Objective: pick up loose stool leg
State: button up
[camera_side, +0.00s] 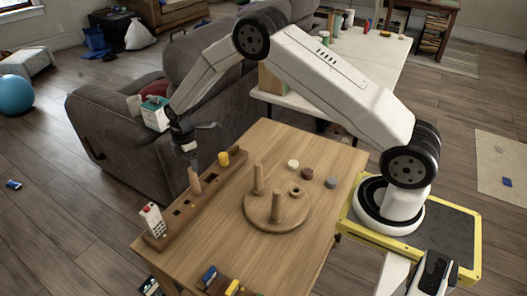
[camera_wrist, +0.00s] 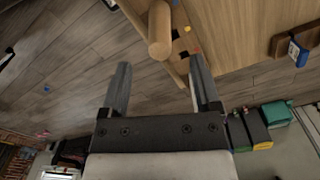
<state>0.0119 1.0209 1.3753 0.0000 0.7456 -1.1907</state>
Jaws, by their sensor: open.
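The loose stool leg (camera_side: 195,182) is a light wooden peg standing upright in a slotted wooden rack (camera_side: 207,191) along the table's left edge. In the wrist view the leg (camera_wrist: 160,28) shows with its round end towards me, ahead of the gap between the fingers. My gripper (camera_side: 193,160) is open and empty just above the leg's top; its two fingers also show in the wrist view (camera_wrist: 162,80). Contact is not visible. The round stool seat (camera_side: 272,218) lies on the table with two legs standing up and an open hole at its right.
A yellow cylinder (camera_side: 223,158) stands close to the right of my gripper. A white item with coloured dots (camera_side: 151,219) stands at the rack's near end. Several small round discs (camera_side: 306,174) lie beyond the seat. The grey sofa (camera_side: 120,120) is close behind the rack.

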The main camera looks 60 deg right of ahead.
aim_at(193, 175)
jog(key=shift+f, duration=0.65)
jog(key=shift+f, duration=0.1)
jog(key=shift+f, duration=2.5)
grip_shut()
